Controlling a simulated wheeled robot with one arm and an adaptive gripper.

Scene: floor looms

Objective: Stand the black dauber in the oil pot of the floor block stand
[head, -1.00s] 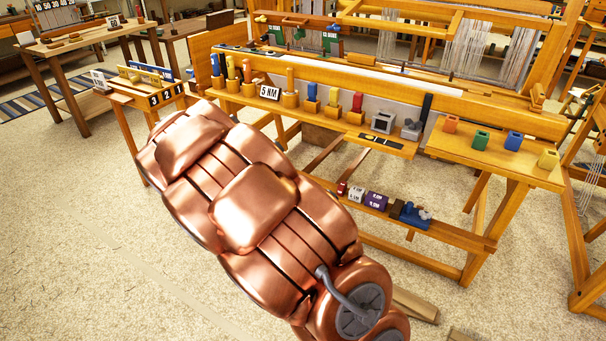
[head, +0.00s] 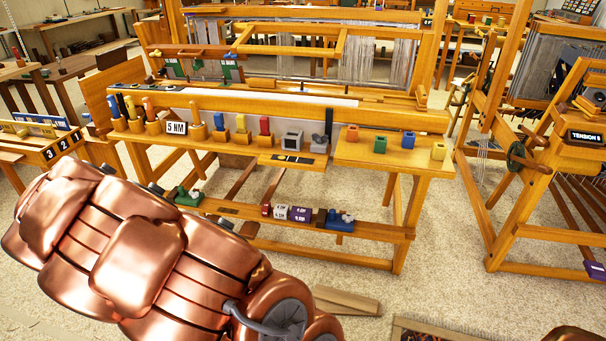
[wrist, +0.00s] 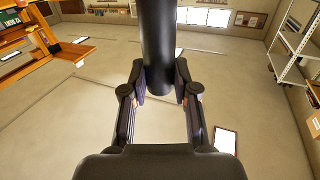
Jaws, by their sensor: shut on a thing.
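In the wrist view my gripper (wrist: 160,95) is shut on a thick black upright cylinder (wrist: 158,45), which looks like the black dauber; its top runs out of the picture. In the head view my gripper and the held piece are not visible. A row of small wooden pots (head: 198,132) with coloured sticks stands on the loom bench. A dark upright stick (head: 328,122) stands by a small grey block (head: 320,143) on the same bench. I cannot tell which holder is the oil pot or which is the floor block stand.
The bench's right shelf (head: 405,160) carries green, blue and yellow blocks. The lower rail holds a green-based piece (head: 188,198), white and purple blocks (head: 300,214) and a blue-based piece (head: 340,222). Loose boards (head: 345,300) lie on the pale floor. Another loom stands at the right.

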